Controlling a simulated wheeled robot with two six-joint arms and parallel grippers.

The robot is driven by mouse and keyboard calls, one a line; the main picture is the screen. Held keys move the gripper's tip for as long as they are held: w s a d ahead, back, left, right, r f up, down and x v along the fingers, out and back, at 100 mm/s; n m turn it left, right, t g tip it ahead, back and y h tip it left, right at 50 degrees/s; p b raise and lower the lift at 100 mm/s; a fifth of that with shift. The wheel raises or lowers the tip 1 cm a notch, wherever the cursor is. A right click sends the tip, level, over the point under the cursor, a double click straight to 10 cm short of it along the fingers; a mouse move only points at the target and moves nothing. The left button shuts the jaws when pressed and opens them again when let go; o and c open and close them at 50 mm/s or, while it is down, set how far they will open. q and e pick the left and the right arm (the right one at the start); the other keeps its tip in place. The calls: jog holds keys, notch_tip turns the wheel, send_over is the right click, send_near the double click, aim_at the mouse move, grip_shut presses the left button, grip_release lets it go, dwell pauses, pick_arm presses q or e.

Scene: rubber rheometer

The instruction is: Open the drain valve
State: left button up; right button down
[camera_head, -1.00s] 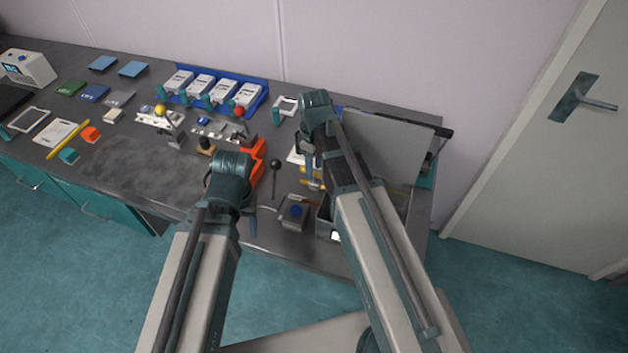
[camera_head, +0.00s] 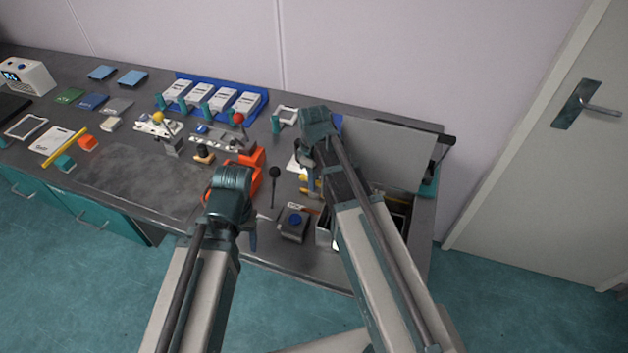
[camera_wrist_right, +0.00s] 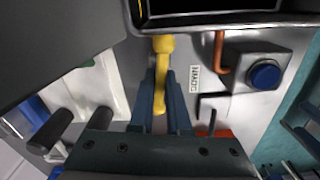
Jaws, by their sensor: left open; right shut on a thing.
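A yellow lever (camera_wrist_right: 163,44), apparently the drain valve handle, stands at the middle of the right wrist view, below a dark open box with a metal rim. My right gripper (camera_wrist_right: 162,100) is shut on this lever, with a teal finger on each side of it. In the head view my right gripper (camera_head: 313,184) is low beside the machine at the bench's right end, partly hidden by its own arm. A bit of yellow shows by its fingers. My left gripper (camera_head: 248,228) is open and empty over the bench's front edge, left of a grey box with a blue knob.
The grey box with the blue knob (camera_head: 293,222) and a black-knobbed stick (camera_head: 274,190) stand between the grippers. An orange block (camera_head: 254,160) is behind the left gripper. A large grey panel (camera_head: 385,145) stands beside the right arm. The bench's left front is clear.

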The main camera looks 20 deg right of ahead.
jog(key=shift+n, duration=1.1)
jog(key=c, duration=0.9)
grip_release()
pick_arm(q)
jog(key=shift+r, duration=0.1)
pick_arm(e)
jog(key=shift+r, duration=0.1)
pick_arm(q)
notch_tip(320, 180, up, 14)
jog(key=p, duration=1.3)
jog(key=shift+p, duration=0.4)
pick_arm(e)
notch_tip(320, 180, up, 14)
jog(key=shift+f, duration=0.2)
